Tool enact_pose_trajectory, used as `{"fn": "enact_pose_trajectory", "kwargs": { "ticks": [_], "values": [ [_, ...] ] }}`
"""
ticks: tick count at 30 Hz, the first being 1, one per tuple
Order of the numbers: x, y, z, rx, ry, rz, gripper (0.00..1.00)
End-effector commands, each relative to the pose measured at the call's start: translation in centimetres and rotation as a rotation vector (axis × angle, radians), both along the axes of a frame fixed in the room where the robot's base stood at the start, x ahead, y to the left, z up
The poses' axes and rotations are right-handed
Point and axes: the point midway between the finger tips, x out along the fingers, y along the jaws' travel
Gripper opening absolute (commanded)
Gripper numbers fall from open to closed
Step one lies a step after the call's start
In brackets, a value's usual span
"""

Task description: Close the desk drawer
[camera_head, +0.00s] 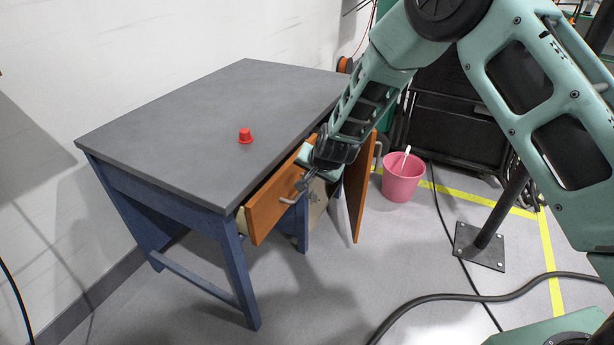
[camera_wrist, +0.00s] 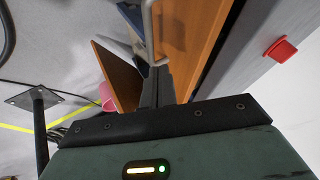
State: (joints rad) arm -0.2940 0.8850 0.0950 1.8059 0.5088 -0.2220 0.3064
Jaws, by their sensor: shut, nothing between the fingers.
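The desk drawer (camera_head: 268,210) has an orange-brown wooden front and stands out a little from under the grey top of the blue desk (camera_head: 215,120). Its pale side shows at the left end. A grey metal bar handle (camera_head: 292,199) is on its front. My gripper (camera_head: 304,184) is shut and empty at the drawer front, close to the handle; whether it touches cannot be told. In the wrist view my shut fingers (camera_wrist: 158,84) point along the drawer front (camera_wrist: 193,35), beside the handle (camera_wrist: 147,28). My arm hides the drawer's right end.
An orange-brown cabinet door (camera_head: 358,184) hangs open under the desk, right of the drawer. A red cup-shaped object (camera_head: 245,136) sits on the desk top. A pink bucket (camera_head: 402,180) stands on the floor beyond the door. Cables (camera_head: 450,297) cross the floor. The floor before the drawer is clear.

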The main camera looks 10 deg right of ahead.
Motion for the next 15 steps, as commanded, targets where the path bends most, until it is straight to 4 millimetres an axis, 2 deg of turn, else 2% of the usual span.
{"fn": "enact_pose_trajectory", "kwargs": {
  "ticks": [9, 15],
  "values": [
    [-3.0, -0.8, 4.3, 0.001, -0.001, -0.001, 0.0],
    [-4.0, -1.2, 5.2, -0.001, 0.001, 0.0, 0.0]
  ]
}}
